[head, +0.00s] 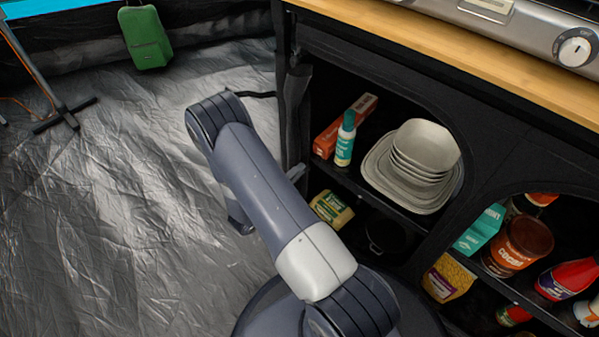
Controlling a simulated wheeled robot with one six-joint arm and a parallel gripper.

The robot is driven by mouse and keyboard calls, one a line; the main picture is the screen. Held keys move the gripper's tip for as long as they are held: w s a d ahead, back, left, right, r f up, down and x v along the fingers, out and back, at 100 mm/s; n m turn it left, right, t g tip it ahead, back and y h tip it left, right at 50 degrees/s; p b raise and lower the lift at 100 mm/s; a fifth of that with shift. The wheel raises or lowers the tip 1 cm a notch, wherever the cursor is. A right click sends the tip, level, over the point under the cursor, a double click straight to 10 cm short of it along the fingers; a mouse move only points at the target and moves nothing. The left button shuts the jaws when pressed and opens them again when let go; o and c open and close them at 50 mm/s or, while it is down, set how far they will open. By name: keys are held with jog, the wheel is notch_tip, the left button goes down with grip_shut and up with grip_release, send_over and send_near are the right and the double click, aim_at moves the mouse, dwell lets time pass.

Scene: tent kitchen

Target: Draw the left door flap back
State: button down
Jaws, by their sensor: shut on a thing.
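The black fabric cupboard (480,135) stands at the right in the head view. Its left opening is uncovered, with the shelves inside in plain view. A dark, narrow fold of fabric (297,85) hangs at the left edge of this opening. It looks like the left door flap gathered to the side, but I cannot be sure. My arm rises from the bottom and bends in front of the cupboard's left side.
The left opening holds stacked bowls and plates (412,165), a teal bottle (345,140) and a red box (340,125). Food packs fill the right opening. A wooden counter (470,60) lies above.

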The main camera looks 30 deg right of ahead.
jog(key=shift+w+a, duration=0.15)
jog(key=shift+w, duration=0.2)
jog(key=c, duration=1.5)
grip_release()
jog(key=p+v, duration=0.3)
jog(key=v, duration=0.8)
